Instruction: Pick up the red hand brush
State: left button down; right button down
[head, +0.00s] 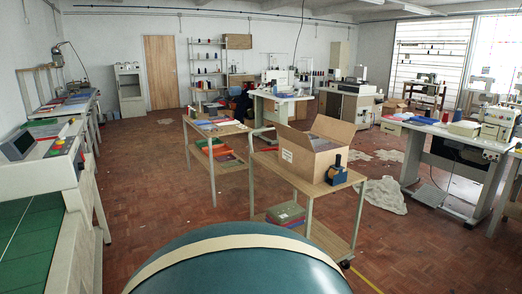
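I cannot make out a red hand brush for certain in the head view. Small red items show at a distance, such as red pieces on the lower shelf (217,150) of the middle cart, but their shape is too small to tell. Neither of my grippers is in view.
A wooden cart (268,158) ahead carries an open cardboard box (312,160) and a dark blue device (336,172). Sewing tables stand at right (460,132), a long bench at left (40,165). Pale cloth (383,196) lies on the floor. Floor (165,215) left of the carts is clear.

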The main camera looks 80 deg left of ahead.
aim_at(276, 148)
jog(key=j+u, duration=0.25)
jog(key=u, duration=0.2)
jog(key=j+u, duration=0.25)
jog(key=u, duration=0.2)
jog(key=i+j+u, duration=0.1)
jog(key=u, duration=0.35)
jog(key=i+j+u, duration=0.4)
jog(key=j, duration=0.15)
jog(key=i+j+u, duration=0.35)
jog(key=j, duration=0.15)
jog(key=i+j, duration=0.45)
jog(key=j, duration=0.15)
jog(key=u, duration=5.15)
jog(key=z, duration=0.15)
